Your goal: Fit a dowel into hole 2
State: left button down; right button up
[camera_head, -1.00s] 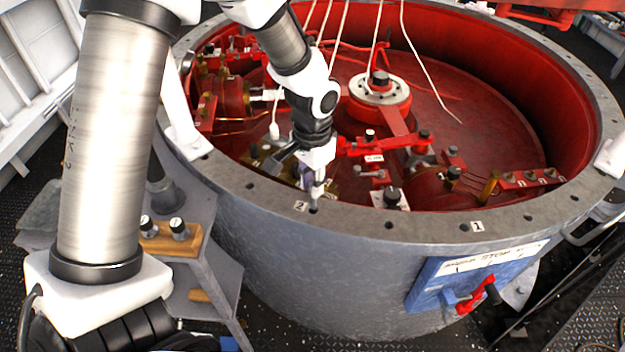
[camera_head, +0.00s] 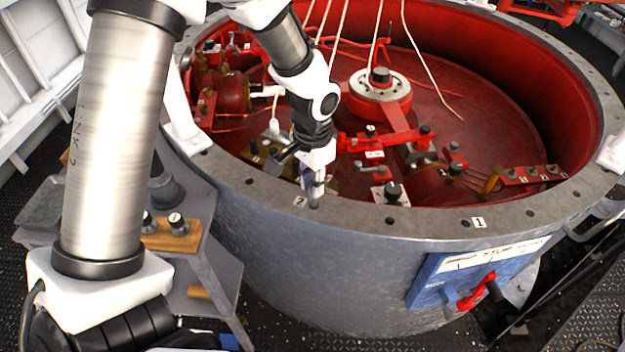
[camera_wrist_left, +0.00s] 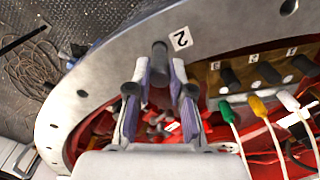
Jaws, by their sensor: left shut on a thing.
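My left gripper (camera_head: 315,176) is over the near rim of the large round drum (camera_head: 430,222), shut on a grey dowel (camera_head: 314,198). The dowel points down, and its lower end meets the rim beside the label 2 (camera_head: 299,201). Hole 2 is hidden behind the dowel's end, so I cannot tell how far the dowel is in. In the left wrist view the dark dowel (camera_wrist_left: 159,60) is between the two fingers, beside the label 2 (camera_wrist_left: 181,39). My right gripper is not in view.
The rim has several other open holes, one by the label 1 (camera_head: 478,222). Red machinery and hanging cords fill the drum. A wooden block (camera_head: 172,236) with two dark pegs is at the left. A blue panel (camera_head: 470,275) with a red handle is on the drum's front.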

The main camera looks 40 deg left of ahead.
pick_arm(q)
jog(key=shift+f+b, duration=0.45)
jog(key=shift+f, duration=0.55)
dwell(0.5)
jog(key=c, duration=1)
grip_release()
jog(key=shift+o, duration=0.2)
notch_tip(320, 180, up, 12)
